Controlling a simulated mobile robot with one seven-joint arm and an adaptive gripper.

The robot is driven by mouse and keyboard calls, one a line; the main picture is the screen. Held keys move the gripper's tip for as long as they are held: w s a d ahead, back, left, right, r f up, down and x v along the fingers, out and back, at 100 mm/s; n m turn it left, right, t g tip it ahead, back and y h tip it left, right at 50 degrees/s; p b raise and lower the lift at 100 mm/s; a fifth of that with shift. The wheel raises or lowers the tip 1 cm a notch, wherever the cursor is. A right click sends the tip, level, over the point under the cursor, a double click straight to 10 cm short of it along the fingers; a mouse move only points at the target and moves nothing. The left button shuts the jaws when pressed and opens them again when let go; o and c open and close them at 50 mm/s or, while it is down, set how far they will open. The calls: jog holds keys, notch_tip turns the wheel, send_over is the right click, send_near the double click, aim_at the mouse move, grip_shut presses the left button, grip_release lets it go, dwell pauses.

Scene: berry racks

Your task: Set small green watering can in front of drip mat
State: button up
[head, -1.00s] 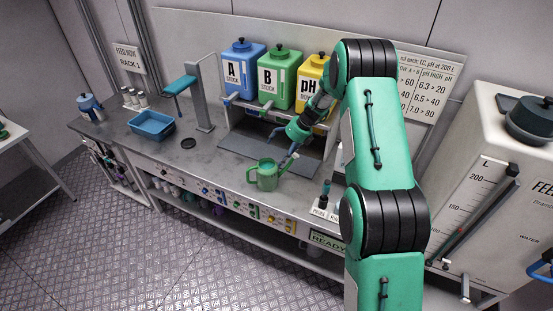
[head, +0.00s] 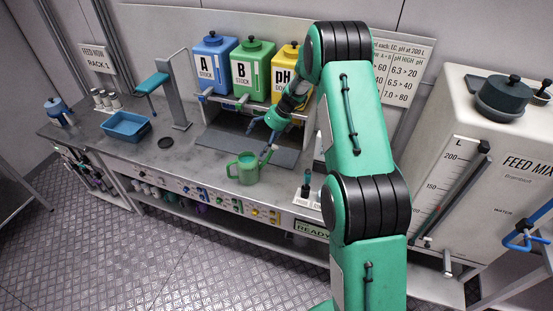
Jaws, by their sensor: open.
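The small green watering can (head: 245,168) stands upright on the grey bench, by its front edge. Its handle is on the left and its spout points up to the right. The dark drip mat (head: 212,141) lies on the bench below the stock bottles; the can stands just in front of it. My gripper (head: 261,134) is open and empty, above the mat and behind the can. Its fingers look apart from the can, though one fingertip is close to the spout in the picture.
Blue (head: 213,64), green (head: 252,70) and yellow (head: 286,72) bottles stand on a rack behind the mat. A blue tray (head: 127,126) and a black disc (head: 166,142) lie to the left. Small probes (head: 306,187) stand to the right. Bare bench lies left of the can.

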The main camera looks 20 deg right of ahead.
jog(key=s+a+r+n+h, duration=0.1)
jog(key=s+a+r+n, duration=0.2)
jog(key=s+r+n, duration=0.5)
jog(key=s+a+r+n+h, duration=0.1)
jog(key=s+a+r+n, duration=0.4)
jog(key=r, duration=0.7)
jog(key=s+a+r+n, duration=0.2)
jog(key=s+r+n, duration=0.1)
jog(key=s+r, duration=0.6)
jog(key=s+a+r+n+t+h, duration=0.1)
jog(key=s+r+n, duration=0.2)
jog(key=s+n, duration=0.6)
jog(key=s+a+r+n+t+h, duration=0.2)
jog(key=s+n, duration=0.7)
jog(key=s, duration=1.3)
notch_tip(320, 180, up, 2)
jog(key=shift+r, duration=0.2)
notch_tip(320, 180, down, 16)
jog(key=b, duration=1.6)
jog(key=shift+f, duration=0.25)
